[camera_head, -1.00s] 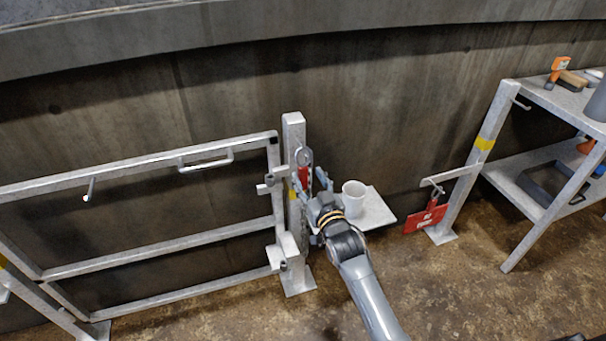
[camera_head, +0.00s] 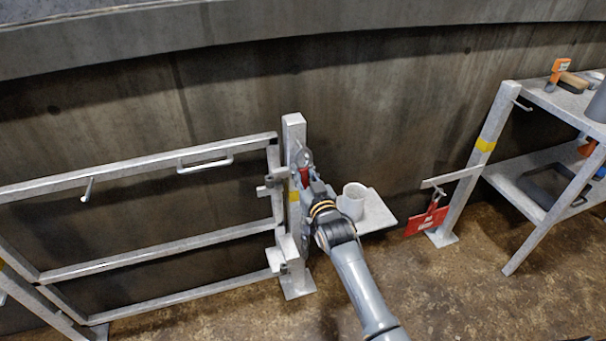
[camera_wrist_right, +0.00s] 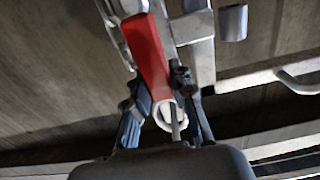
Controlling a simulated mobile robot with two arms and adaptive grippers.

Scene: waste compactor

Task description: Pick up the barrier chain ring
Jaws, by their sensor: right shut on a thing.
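A barrier chain with a silver link (camera_head: 304,157) and a red link (camera_head: 305,177) hangs at the galvanised post (camera_head: 294,132). My right gripper (camera_head: 313,188) is at the post, shut around the chain's lower part. In the right wrist view, the red link (camera_wrist_right: 148,55) runs down to a pale ring (camera_wrist_right: 166,116) between the two fingers of the right gripper (camera_wrist_right: 163,95). The gripper hides most of this lower part in the head view. My left gripper is not in view.
A metal gate (camera_head: 150,212) stands left of the post. A red sign (camera_head: 427,222) hangs near the workbench (camera_head: 497,130). A concrete wall (camera_head: 400,90) is behind.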

